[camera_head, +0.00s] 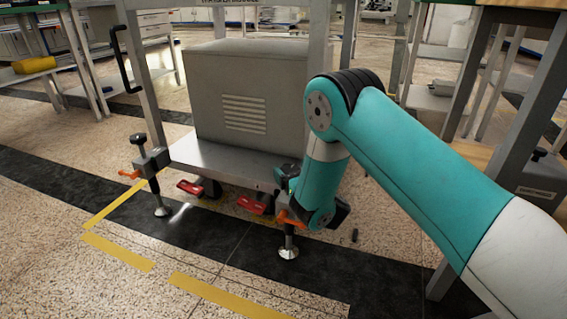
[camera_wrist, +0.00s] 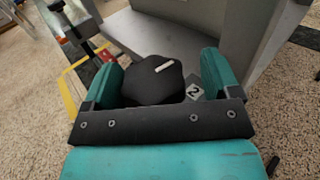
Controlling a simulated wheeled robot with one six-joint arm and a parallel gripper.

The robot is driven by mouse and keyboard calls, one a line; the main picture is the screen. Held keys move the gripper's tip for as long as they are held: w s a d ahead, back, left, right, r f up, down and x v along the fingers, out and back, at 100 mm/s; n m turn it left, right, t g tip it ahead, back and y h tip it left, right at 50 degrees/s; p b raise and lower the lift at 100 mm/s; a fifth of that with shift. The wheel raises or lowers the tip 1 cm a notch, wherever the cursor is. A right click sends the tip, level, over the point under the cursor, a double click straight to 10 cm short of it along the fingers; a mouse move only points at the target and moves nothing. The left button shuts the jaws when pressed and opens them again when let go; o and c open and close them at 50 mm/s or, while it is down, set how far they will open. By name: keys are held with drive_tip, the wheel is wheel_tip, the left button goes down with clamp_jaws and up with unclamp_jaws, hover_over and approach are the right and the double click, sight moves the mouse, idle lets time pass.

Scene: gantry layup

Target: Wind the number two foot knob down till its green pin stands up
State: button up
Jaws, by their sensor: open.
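In the wrist view a black lobed foot knob (camera_wrist: 155,82) with a white mark on top sits between the two teal fingers of my gripper (camera_wrist: 160,74). A small plate with a "2" (camera_wrist: 194,92) is beside it. The gripper is open around the knob; a gap shows at the right finger, and the left finger is close to the knob. In the head view my gripper (camera_head: 288,180) is at the cart's right front foot (camera_head: 288,247), hiding most of its knob. An orange tab (camera_head: 290,218) shows there. I cannot make out a green pin in either view.
Another foot with a black knob (camera_head: 138,140) and orange tab (camera_head: 129,174) stands at the cart's left corner. Red pedals (camera_head: 190,187) sit under the cart's shelf (camera_head: 220,163), which carries a grey cabinet (camera_head: 250,90). Yellow-taped floor (camera_head: 118,252) in front is clear.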

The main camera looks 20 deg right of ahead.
drive_tip(key=shift+a, duration=0.35)
drive_tip(key=shift+c, duration=0.3)
drive_tip(key=c, duration=0.9)
drive_tip(key=shift+a, duration=0.1)
drive_tip(key=shift+f+b, duration=0.15)
drive_tip(key=shift+b, duration=0.35)
